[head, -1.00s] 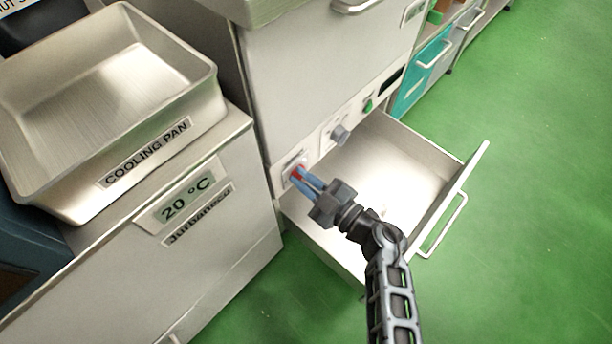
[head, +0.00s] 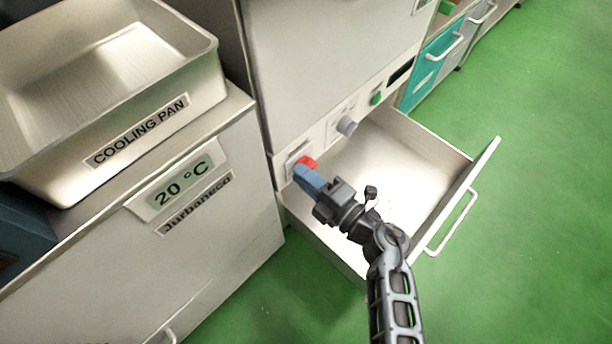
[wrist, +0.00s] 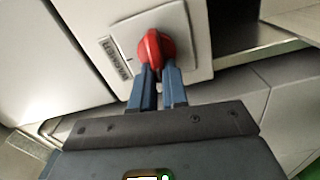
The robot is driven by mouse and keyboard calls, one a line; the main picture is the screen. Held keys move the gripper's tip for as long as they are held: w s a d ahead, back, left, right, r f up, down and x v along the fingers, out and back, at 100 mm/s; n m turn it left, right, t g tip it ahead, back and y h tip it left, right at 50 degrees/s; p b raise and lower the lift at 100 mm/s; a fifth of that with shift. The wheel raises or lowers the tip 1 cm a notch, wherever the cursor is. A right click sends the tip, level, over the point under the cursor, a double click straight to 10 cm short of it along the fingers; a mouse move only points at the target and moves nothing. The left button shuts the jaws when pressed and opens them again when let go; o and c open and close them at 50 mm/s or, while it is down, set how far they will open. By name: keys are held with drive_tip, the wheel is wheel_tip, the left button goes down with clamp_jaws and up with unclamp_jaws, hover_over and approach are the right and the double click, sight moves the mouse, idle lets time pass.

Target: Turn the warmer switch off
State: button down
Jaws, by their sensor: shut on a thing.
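The warmer switch is a red knob (wrist: 156,48) on a pale square plate (wrist: 192,22) with a small label beside it, partly readable in the wrist view. In the head view the red knob (head: 308,162) shows at the lower left of the machine's control panel. My gripper (wrist: 159,75) has its blue fingers closed on the near part of the red knob. In the head view my gripper (head: 303,174) reaches to the panel, and its fingers hide part of the knob and plate.
An open, empty metal drawer (head: 400,165) juts out just below the panel, with my arm above it. A grey knob (head: 347,126) and a green button (head: 376,98) sit farther along the panel. A cooling pan (head: 140,127) stands on the left cabinet.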

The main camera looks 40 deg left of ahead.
drive_tip(key=shift+f+n, duration=0.25)
drive_tip(key=shift+n, duration=0.35)
drive_tip(key=shift+d+b, duration=0.1)
drive_tip(key=shift+b, duration=0.2)
drive_tip(key=c, duration=1.1)
unclamp_jaws()
drive_tip(key=shift+c, duration=0.2)
drive_tip(key=shift+r, duration=0.1)
drive_tip(key=d+p, duration=0.2)
drive_tip(key=d, duration=0.5)
drive_tip(key=shift+s+d+p, duration=0.35)
